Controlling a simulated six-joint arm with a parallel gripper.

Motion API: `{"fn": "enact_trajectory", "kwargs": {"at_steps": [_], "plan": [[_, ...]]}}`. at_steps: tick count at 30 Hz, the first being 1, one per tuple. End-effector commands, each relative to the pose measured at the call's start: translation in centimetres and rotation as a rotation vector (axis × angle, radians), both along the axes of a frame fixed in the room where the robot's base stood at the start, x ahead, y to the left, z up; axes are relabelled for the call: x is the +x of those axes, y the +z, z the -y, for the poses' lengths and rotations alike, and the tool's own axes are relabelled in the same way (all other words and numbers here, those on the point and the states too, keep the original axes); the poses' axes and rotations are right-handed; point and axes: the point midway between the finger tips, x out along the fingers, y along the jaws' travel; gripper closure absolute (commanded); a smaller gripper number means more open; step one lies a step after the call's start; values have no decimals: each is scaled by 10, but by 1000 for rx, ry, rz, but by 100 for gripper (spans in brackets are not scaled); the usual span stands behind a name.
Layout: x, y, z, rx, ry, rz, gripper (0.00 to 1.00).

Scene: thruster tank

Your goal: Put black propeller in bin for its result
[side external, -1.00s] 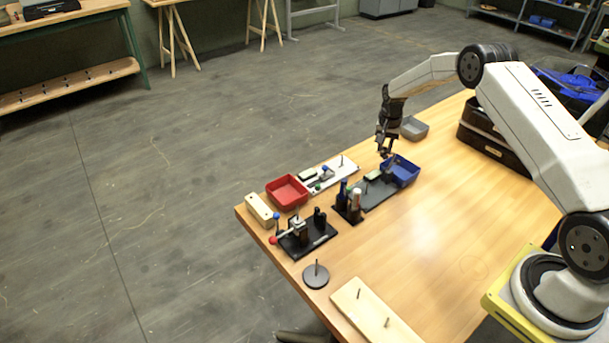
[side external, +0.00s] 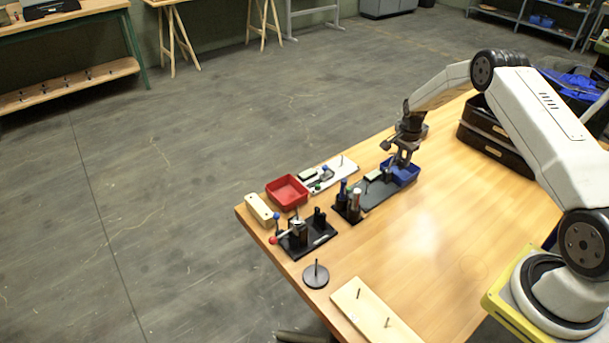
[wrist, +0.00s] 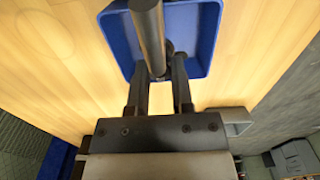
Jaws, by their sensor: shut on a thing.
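My gripper (side external: 401,160) points down over the blue bin (side external: 410,177) at the far end of the grey plate. In the wrist view my gripper (wrist: 160,72) has its fingers a little apart at the bin's near wall, shut on a small dark piece, the black propeller (wrist: 169,48). A dark grey cylinder crosses in front, so most of the propeller is hidden. The blue bin (wrist: 205,45) looks otherwise empty in the wrist view. I cannot tell whether the propeller touches the bin. The red bin (side external: 287,191) stands empty near the table's left edge.
The grey plate (side external: 378,192) with upright posts lies beside the blue bin. A white plate (side external: 330,174), a black fixture (side external: 305,238) and a round disc with a pin (side external: 316,275) stand nearby. The table's right middle is clear.

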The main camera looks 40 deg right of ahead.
Motion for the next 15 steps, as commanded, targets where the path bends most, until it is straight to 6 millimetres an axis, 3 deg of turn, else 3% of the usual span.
{"fn": "enact_trajectory", "kwargs": {"at_steps": [8, 15], "plan": [[-2, -2, -1, 0, -8, 0, 100], [-2, -17, -1, 1, -7, 0, 100]]}}
